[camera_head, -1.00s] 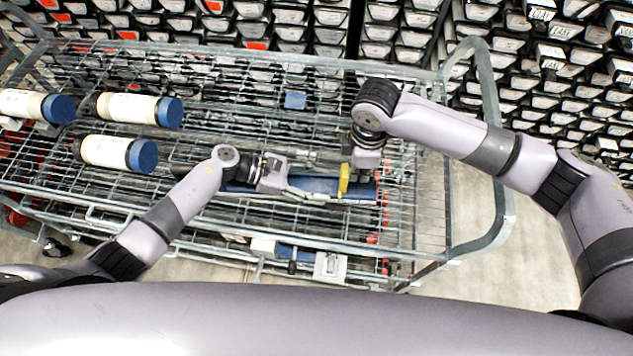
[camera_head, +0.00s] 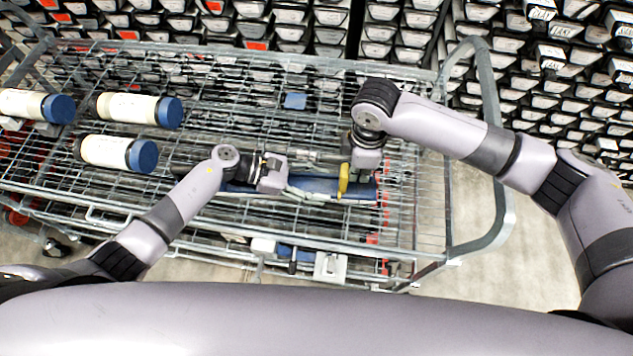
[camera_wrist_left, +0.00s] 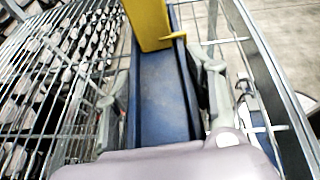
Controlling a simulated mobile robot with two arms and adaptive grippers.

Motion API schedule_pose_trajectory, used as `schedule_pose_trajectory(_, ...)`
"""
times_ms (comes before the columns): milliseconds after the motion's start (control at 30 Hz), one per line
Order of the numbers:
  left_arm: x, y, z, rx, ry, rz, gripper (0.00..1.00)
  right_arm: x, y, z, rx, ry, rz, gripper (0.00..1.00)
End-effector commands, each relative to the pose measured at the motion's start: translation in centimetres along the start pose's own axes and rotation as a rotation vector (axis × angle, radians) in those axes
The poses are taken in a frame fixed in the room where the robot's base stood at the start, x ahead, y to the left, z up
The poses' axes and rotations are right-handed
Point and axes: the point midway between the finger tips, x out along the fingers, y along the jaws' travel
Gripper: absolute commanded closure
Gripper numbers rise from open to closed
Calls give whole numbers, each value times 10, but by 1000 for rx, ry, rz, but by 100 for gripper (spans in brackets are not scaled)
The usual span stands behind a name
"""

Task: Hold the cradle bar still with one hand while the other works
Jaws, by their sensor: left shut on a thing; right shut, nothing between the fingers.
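The cradle bar, seen as a long blue channel (camera_head: 362,190), lies on the wire cart. It also runs up the middle of the left wrist view (camera_wrist_left: 165,95). My left gripper (camera_head: 312,195) is shut on it, with one finger along each side in the left wrist view. A yellow piece (camera_head: 343,180) stands upright at the bar's right part; in the left wrist view it is a tall yellow block (camera_wrist_left: 148,22) at the far end. My right gripper (camera_head: 362,172) points down beside the yellow piece, shut and empty; its fingertips are hard to make out.
Several white liners with blue caps (camera_head: 138,109) lie on the left of the wire cart (camera_head: 230,105). A small blue block (camera_head: 295,101) sits behind the bar. The cart's tubular handle (camera_head: 490,110) rises at right. Racks of trays (camera_head: 560,85) fill the background.

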Motion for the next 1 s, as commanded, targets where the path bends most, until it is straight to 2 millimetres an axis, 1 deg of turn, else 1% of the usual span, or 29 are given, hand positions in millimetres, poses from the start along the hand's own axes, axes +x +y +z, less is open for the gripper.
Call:
schedule_pose_trajectory(33, 2, -3, -2, -3, 1, -7, 100, 0, 0, 0, 0, 1, 0, 100)
schedule_pose_trajectory(167, 2, -3, -2, -3, 1, -7, 100, 0, 0, 1, 0, 0, 0, 100)
schedule_pose_trajectory(467, 2, -3, -2, -3, 1, -7, 100, 0, 0, 12, 2, -1, 0, 100)
schedule_pose_trajectory(567, 2, -3, -2, -4, 1, -7, 100, -2, 0, 13, 1, 0, 1, 100)
schedule_pose_trajectory(1000, 2, -3, -2, -4, 2, -6, 100, -45, 0, 12, 1, 0, 1, 100)
